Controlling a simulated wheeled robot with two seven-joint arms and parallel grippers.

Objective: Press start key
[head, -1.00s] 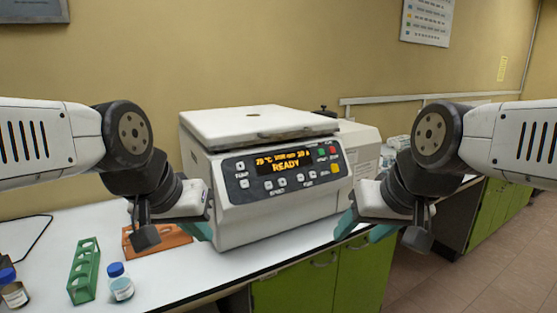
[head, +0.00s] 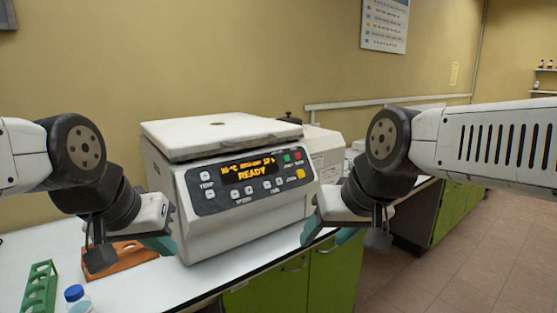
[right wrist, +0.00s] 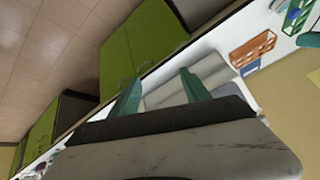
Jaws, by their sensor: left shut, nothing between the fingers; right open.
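A white centrifuge (head: 225,225) with a closed lid stands on the bench. Its dark front panel (head: 240,180) has an orange display (head: 247,170) reading READY. A small green key (head: 287,159) sits at the panel's upper right, beside a red key (head: 298,156), with a yellow key (head: 300,174) below. My left gripper (head: 160,246) is shut and empty at the front left of the centrifuge. My right gripper (head: 328,236) is open and empty, to the right of the centrifuge and apart from the keys. Its teal fingers also show in the right wrist view (right wrist: 160,90).
An orange rack (head: 125,255) lies behind my left gripper. A green rack (head: 40,287) and a blue-capped bottle (head: 76,297) stand at the front left. Green cabinets (head: 275,291) are below the white bench edge. Floor is open at the right.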

